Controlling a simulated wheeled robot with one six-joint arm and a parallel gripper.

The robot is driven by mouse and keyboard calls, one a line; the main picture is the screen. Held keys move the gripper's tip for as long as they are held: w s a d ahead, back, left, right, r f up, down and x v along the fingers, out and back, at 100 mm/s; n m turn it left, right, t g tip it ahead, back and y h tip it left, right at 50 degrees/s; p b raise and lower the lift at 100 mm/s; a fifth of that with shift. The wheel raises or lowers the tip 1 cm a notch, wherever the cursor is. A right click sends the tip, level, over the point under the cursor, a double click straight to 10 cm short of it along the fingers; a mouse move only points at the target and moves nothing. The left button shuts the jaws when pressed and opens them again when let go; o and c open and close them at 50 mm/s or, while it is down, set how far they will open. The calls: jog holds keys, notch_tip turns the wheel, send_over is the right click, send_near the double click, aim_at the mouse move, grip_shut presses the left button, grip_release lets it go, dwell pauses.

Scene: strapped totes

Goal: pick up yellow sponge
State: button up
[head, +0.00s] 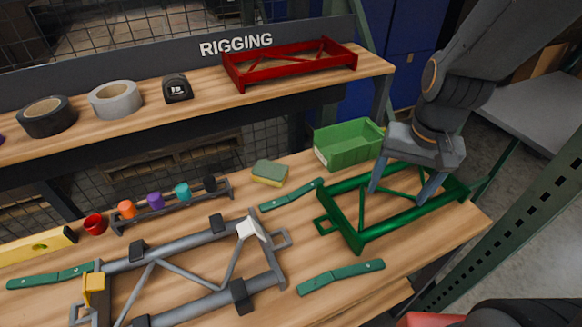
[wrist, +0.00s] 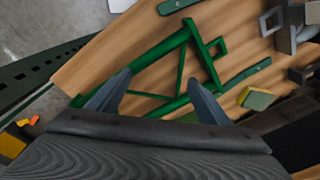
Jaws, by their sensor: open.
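The yellow sponge (head: 269,173) has a green top layer and lies on the wooden bench, left of the green bin. It also shows in the wrist view (wrist: 256,99) at the right. My gripper (head: 404,198) is open, pointing down over the green metal frame, well to the right of the sponge. In the wrist view my gripper's two fingers (wrist: 158,88) are spread apart with the green frame beyond them. I cannot tell whether the fingers touch the frame.
The green frame (head: 356,236) and green bin (head: 349,144) are near my gripper. A rack of colored cups (head: 172,208) and a grey frame (head: 190,254) are left. The upper shelf (head: 205,103) overhangs behind.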

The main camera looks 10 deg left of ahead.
jog(key=w+a+f+m+y+p, duration=0.1)
jog(key=w+a+m+y, duration=0.1)
jog(key=w+a+m, duration=0.8)
jog(key=m+y+p, duration=0.1)
jog(key=m+y, duration=0.1)
jog(key=m, duration=0.7)
send_near(268, 169)
jog(key=shift+s+a+f, duration=0.1)
jog(key=shift+a+f, duration=0.3)
jog(key=shift+f, duration=0.1)
jog(key=shift+x, duration=1.2)
jog(key=shift+p+x, duration=0.45)
jog(key=shift+x, duration=2.15)
jog(key=shift+d+f, duration=0.15)
jog(key=shift+f, duration=0.15)
jog(key=c, duration=1.2)
jog(key=shift+r, duration=0.1)
